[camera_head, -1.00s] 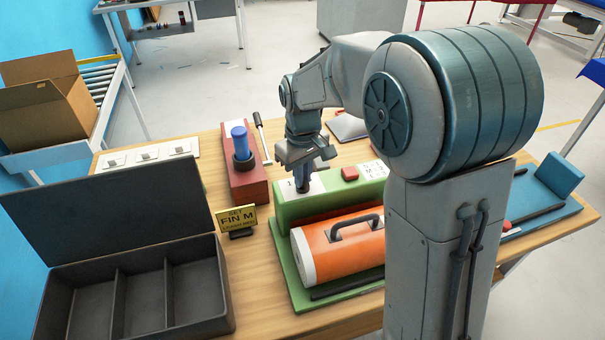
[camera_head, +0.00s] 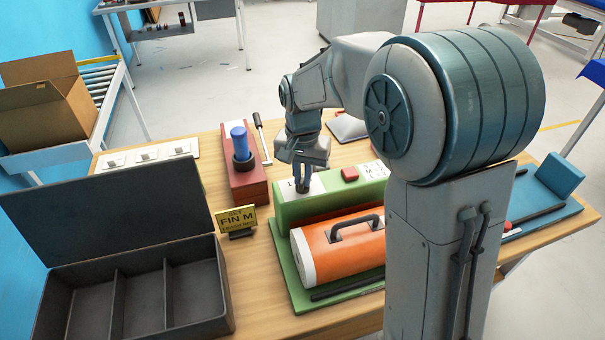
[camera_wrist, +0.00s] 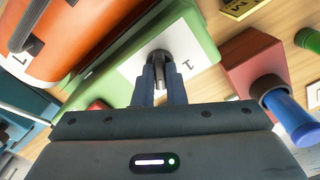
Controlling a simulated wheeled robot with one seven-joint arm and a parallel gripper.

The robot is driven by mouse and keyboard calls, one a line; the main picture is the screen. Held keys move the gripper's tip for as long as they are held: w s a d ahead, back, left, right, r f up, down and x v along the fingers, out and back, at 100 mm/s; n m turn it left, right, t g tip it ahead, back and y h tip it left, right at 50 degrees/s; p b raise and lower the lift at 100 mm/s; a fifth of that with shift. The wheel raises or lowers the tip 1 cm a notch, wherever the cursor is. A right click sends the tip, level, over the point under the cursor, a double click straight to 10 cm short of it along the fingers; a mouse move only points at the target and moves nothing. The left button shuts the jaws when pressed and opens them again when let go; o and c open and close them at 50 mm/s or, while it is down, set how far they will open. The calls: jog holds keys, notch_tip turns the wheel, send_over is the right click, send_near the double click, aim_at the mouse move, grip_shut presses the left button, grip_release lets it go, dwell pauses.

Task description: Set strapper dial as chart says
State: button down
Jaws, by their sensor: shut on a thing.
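The green strapper (camera_head: 283,217) stands on the table with a white dial plate (camera_head: 317,183) on top. My gripper (camera_head: 303,184) points down over this plate, its fingers shut on the dark dial (camera_wrist: 160,57). A "1" mark is readable on the plate; other marks are hidden or too small.
An orange cylinder (camera_head: 330,250) with a handle lies before the green block. A red button (camera_head: 350,174) sits right of the dial. A red block with a blue post (camera_head: 240,146) stands left. An open dark divided box (camera_head: 228,290) is front left.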

aim_at(302, 179)
jog(key=shift+r+m, duration=0.1)
jog(key=shift+m, duration=1)
jog(key=c, duration=1.5)
grip_release()
notch_tip(302, 179, up, 14)
jog(key=shift+f, duration=0.1)
